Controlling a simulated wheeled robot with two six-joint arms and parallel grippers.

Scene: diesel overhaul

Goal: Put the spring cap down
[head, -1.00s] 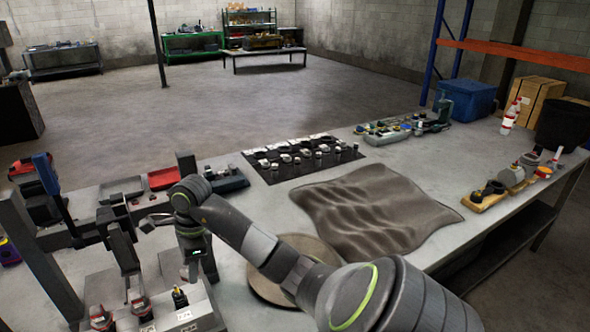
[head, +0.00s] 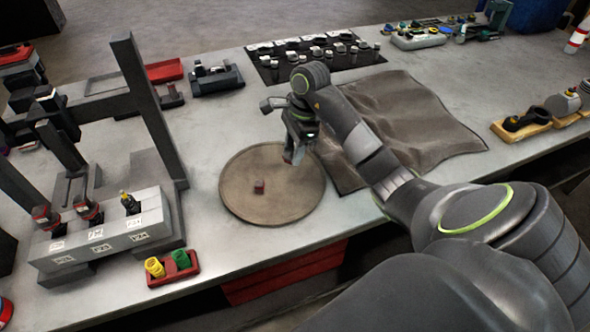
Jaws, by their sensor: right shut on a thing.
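My right gripper (head: 294,154) points down over the upper right edge of a round brown board (head: 240,203). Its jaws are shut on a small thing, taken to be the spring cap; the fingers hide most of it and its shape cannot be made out. I cannot tell how high the fingertips are above the board. A small dark red block (head: 259,187) sits on the board, left of and nearer than the gripper. My left gripper is not in view.
A grey labelled block (head: 100,238) with upright parts and a tall frame (head: 150,115) stand at the left. A red tray (head: 174,271) holds yellow and green cups. A crumpled brown cloth (head: 420,125) lies right of the board. A black mat (head: 317,65) with small parts is behind.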

